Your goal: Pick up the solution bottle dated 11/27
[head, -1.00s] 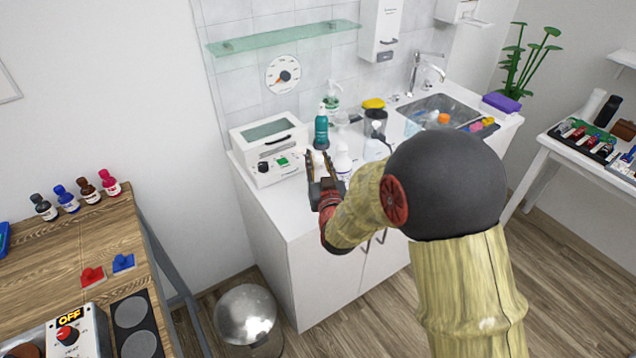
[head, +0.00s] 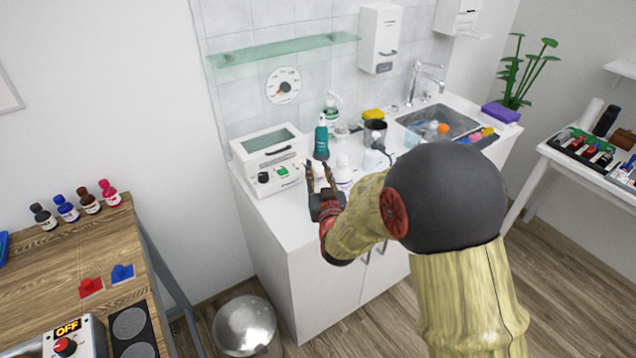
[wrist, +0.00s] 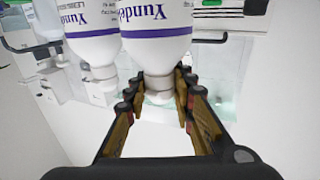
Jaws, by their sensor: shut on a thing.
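In the wrist view, a white bottle (wrist: 158,42) with purple lettering starting "Yunde" has its narrow neck between the fingers of my gripper (wrist: 158,92), which is shut on it. A second, similar white bottle (wrist: 88,28) is close beside it on the left, outside the fingers. No date is legible on either label. In the head view, my gripper (head: 320,172) is over the white counter. A white bottle (head: 343,173) stands just right of the fingers there; the held bottle cannot be made out clearly in that view.
On the counter (head: 283,210), a white device (head: 272,172) stands left of my gripper. A teal bottle (head: 321,141) stands behind it, and a dark cup (head: 375,133) and the sink (head: 437,120) are to the right. Several small bottles (head: 66,208) stand on the wooden desk at left.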

